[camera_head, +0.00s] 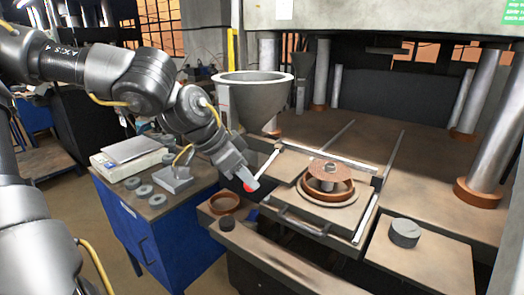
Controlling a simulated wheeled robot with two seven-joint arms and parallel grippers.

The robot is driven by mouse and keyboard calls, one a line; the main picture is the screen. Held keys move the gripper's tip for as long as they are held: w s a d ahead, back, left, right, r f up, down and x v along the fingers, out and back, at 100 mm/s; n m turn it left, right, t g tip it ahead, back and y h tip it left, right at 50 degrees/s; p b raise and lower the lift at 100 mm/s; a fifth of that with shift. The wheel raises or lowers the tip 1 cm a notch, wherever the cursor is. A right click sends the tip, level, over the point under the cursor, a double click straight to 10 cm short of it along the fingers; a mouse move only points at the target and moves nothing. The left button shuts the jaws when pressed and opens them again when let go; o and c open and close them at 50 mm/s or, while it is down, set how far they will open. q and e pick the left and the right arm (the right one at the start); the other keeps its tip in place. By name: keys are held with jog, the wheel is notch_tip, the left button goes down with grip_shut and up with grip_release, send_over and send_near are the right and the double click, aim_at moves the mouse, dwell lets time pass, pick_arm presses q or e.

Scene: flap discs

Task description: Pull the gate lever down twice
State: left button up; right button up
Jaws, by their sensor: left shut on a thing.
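The gate lever shows as a light bar (264,166) with a red knob (250,186) at its lower end, below the grey hopper (252,98). My left gripper (249,184) is at the knob, shut on the lever's end. The fingers partly cover the knob. The bar slopes up to the right from the gripper, beneath the hopper. My right gripper is not in view.
A round mould (327,186) with a brown ring sits on a plate right of the lever. Steel columns (490,150) stand at the right. A blue cabinet (160,235) at the left carries a scale (130,155) and several small discs. A dark cylinder (404,232) stands at front right.

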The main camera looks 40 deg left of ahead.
pick_arm(q)
notch_tip(320, 180, up, 4)
jog(key=p, duration=0.3)
jog(key=shift+s+d, duration=0.1)
jog(key=shift+s, duration=0.05)
notch_tip(320, 180, up, 7)
jog(key=p, duration=0.4)
jog(key=shift+p, duration=0.4)
jog(key=shift+w, duration=0.2)
jog(key=shift+f, duration=0.1)
